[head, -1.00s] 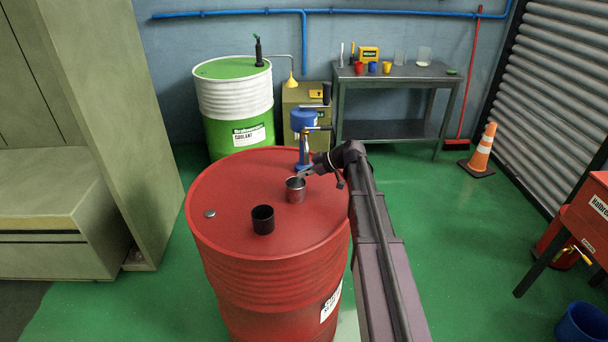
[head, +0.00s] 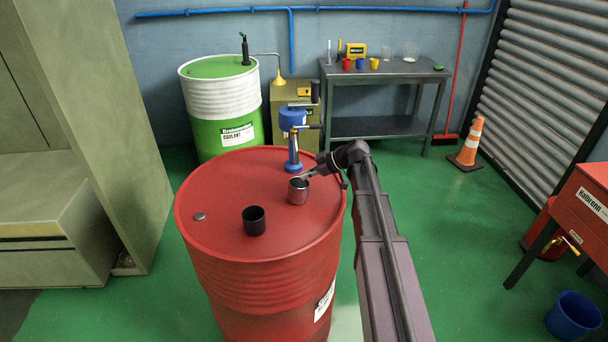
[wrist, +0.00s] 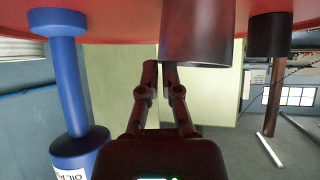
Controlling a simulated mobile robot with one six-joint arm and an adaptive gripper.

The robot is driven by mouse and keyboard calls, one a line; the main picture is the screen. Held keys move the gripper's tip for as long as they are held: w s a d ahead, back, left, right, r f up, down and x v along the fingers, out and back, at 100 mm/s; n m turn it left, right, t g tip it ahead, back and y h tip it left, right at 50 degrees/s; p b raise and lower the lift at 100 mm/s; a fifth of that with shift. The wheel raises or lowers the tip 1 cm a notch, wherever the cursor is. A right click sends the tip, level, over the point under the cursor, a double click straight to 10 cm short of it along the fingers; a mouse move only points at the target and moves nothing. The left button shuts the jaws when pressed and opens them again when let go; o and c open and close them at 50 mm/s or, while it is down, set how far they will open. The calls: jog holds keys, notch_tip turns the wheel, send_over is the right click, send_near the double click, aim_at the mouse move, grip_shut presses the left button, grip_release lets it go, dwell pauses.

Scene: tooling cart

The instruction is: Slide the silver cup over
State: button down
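The silver cup (head: 298,192) stands upright on top of the red drum (head: 215,240), towards its right side. It looks dark in the wrist view (wrist: 205,35), which shows the scene upside down. My gripper (head: 308,177) reaches in from the right at the cup's rim. In the wrist view my gripper's fingers (wrist: 159,65) are close together with nothing seen between them, and their tips overlap the cup's rim edge. I cannot tell whether they touch the rim's inside or outside.
A black cup (head: 254,222) stands left of and nearer than the silver cup. A blue hand pump (head: 293,140) rises behind it. A small cap (head: 199,216) lies on the drum's left side. The middle and left of the drum top are mostly clear.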

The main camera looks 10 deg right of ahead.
jog(key=shift+a, duration=0.1)
jog(key=shift+a+r+p, duration=0.1)
jog(key=shift+r+p, duration=0.6)
jog(key=shift+r, duration=0.1)
jog(key=s+d, duration=0.4)
jog(key=d, duration=0.7)
jog(key=shift+d+r+p, duration=0.2)
jog(key=shift+r+p, duration=0.1)
jog(key=shift+p, duration=0.1)
jog(key=shift+s, duration=0.1)
